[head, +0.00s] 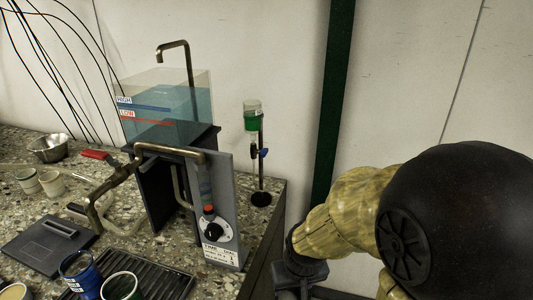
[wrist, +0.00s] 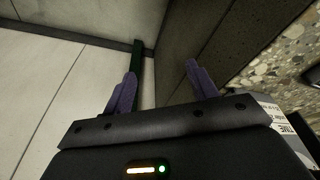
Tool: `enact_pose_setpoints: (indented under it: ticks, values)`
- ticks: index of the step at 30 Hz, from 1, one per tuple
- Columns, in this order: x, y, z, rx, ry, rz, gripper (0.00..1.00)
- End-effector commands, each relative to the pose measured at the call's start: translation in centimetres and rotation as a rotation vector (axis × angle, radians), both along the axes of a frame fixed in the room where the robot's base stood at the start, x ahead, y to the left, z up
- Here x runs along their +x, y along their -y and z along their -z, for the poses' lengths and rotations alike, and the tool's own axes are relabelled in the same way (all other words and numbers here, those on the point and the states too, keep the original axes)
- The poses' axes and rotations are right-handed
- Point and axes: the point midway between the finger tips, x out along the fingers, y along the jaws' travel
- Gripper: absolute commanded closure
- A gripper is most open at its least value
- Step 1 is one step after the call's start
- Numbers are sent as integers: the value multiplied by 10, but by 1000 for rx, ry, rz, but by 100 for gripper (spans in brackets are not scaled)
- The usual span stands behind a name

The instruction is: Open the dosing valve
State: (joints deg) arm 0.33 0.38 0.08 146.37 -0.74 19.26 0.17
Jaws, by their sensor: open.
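A stand on the counter's right end holds a small bottle of green liquid (head: 252,120). A blue lever-like piece (head: 263,153) sits on the stand below it; it may be the dosing valve, but it is too small to tell its setting. A black round knob (head: 213,230) is on the grey upright panel (head: 226,185) left of the stand. My gripper (wrist: 162,82) is open and empty, with its two purple fingers spread beside the counter's end. In the head view my arm is right of the counter, and the fingertips cannot be made out.
A clear tank (head: 165,100) of bluish water with HIGH and LOW marks stands behind the panel. A bent metal pipe (head: 172,150) crosses in front of it. Cups, a black drip tray (head: 165,280) and a metal bowl (head: 50,147) fill the left. A dark green post (head: 333,95) rises behind.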

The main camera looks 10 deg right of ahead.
Motion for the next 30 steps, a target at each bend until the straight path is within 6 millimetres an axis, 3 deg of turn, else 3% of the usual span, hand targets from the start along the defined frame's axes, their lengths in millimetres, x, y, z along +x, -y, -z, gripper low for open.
enact_pose_setpoints:
  ticks: [5,12,18,24,30]
  values:
    - [50,25,-26,-59,116,-41,42]
    - [164,68,-77,-118,415,-209,42]
    - [231,89,-112,-53,654,-384,42]
    - [259,102,-142,109,865,-560,42]
    - [246,117,-170,353,1044,-721,42]
